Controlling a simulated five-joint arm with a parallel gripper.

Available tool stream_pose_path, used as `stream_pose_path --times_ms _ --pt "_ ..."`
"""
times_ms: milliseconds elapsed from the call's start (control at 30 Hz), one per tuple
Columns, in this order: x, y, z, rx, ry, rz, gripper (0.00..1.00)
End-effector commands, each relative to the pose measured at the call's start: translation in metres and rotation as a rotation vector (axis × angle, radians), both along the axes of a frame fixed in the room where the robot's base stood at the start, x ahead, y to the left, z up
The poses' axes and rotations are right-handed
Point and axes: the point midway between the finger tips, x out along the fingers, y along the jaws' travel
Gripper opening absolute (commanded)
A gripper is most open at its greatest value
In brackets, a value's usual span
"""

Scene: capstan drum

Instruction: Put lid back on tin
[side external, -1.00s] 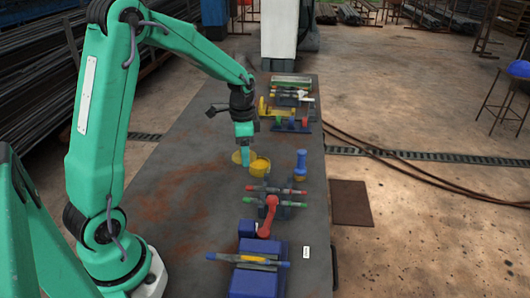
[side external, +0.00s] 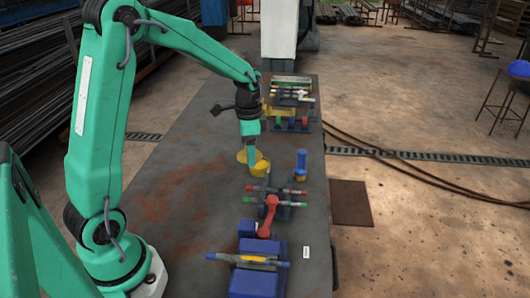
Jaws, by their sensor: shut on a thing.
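The yellow tin (side external: 260,168) stands on the dark table, left of the blue bottle-like object. A yellow disc, the lid (side external: 242,157), is at my gripper's tip, just left of the tin. My gripper (side external: 251,162) points down and is shut on the lid. Its fingers hide part of the lid and of the tin. In this view the lid overlaps the tin's left upper edge; I cannot tell whether they touch.
A blue bottle-like object (side external: 301,165) stands right of the tin. A rack with red and green-tipped tools (side external: 270,203) and a blue vise-like block (side external: 257,283) are nearer. Several coloured items (side external: 291,110) crowd the far end. The table's left side (side external: 185,190) is clear.

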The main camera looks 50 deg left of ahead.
Motion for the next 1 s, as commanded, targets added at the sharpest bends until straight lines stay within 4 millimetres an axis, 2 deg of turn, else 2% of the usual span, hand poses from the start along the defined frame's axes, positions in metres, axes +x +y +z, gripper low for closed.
stream_pose_path --times_ms 300,500,767,1000 --pt "0.033 -0.043 0.024 0.001 -0.003 -0.010 0.41" --pt "0.043 -0.062 0.034 0.000 -0.001 -0.008 0.41" --pt "0.045 -0.059 0.032 0.000 0.000 -0.005 0.41" --pt "0.051 -0.033 0.016 0.000 0.001 -0.003 0.41"
